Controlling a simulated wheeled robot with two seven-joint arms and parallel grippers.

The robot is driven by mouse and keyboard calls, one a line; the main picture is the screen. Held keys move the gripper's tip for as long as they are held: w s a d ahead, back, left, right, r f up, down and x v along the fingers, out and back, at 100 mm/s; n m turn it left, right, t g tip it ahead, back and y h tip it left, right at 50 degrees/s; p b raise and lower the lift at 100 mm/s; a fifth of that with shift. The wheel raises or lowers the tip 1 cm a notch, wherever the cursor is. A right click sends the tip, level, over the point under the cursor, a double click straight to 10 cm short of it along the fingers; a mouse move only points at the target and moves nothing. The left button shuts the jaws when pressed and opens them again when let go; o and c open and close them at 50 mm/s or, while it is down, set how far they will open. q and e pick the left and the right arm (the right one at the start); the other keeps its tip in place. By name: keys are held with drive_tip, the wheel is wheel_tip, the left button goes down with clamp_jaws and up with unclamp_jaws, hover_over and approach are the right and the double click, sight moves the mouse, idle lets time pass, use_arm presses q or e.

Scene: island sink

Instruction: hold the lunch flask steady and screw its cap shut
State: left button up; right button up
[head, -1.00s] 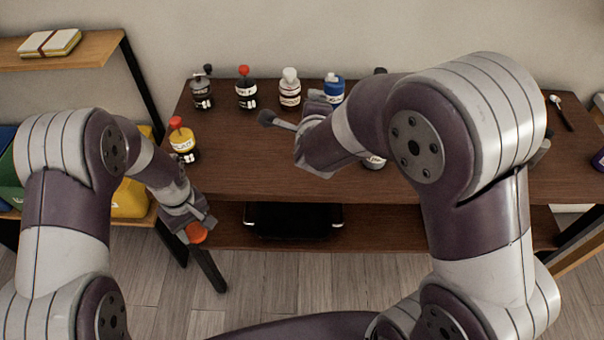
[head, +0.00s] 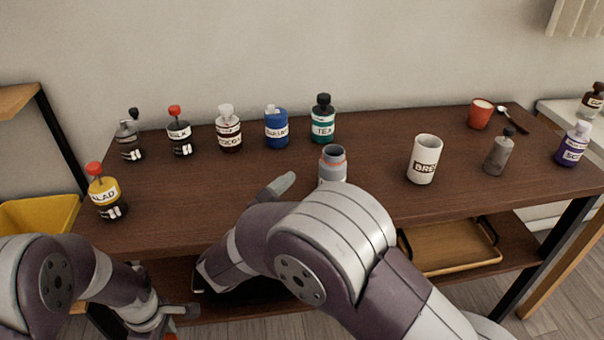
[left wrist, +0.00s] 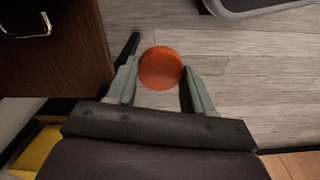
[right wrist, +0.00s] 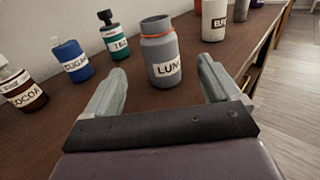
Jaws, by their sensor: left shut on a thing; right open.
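The lunch flask (head: 333,165) stands upright on the brown table, a grey body with an orange ring at its neck and no cap on top. In the right wrist view the flask (right wrist: 163,60) shows its "LUN" label between the fingers. My right gripper (head: 279,187) is open and low, just left of the flask, not closed on it. My arm hides the flask's lower part in the head view. My left gripper (head: 180,312) is shut on the round orange cap (left wrist: 160,68), held over the floor in front of the table.
A tea bottle (head: 323,120), a blue sugar jar (head: 276,130) and a cocoa bottle (head: 228,130) stand behind and left of the flask. A yellow salad bottle (head: 105,195) is near the left edge. A tray (head: 450,250) sits on the lower shelf.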

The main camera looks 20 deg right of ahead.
sight(325, 174)
drive_tip(key=x, duration=0.5)
drive_tip(key=shift+d, duration=0.1)
drive_tip(key=x, duration=0.5)
drive_tip(key=c, duration=1.1)
